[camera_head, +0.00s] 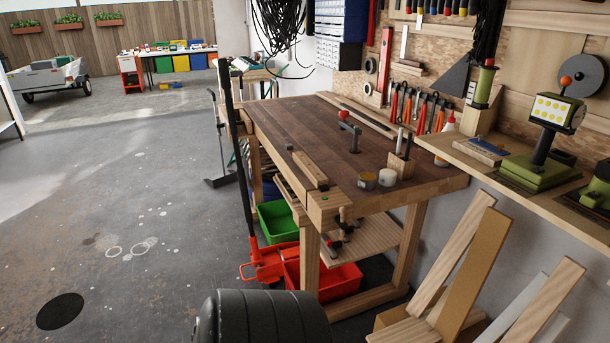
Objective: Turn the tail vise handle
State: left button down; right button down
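The wooden workbench (300,127) stands right of centre, its near end facing me. The tail vise (325,204) is a pale wooden block at the bench's near left corner. A dark metal part with a light wooden piece, which looks like the tail vise handle (337,241), shows below it at the bench's near end. It is small, and its exact angle is hard to tell. Neither of my grippers is in view.
A dark ribbed rounded object (262,318) stands in front of the bench at the bottom. A red bin (335,280) and green bin (278,222) sit under the bench. Boards (475,265) lean at right. The floor (140,230) at left is open.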

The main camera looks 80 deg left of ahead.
aim_at(341, 220)
jog(key=u, duration=2.05)
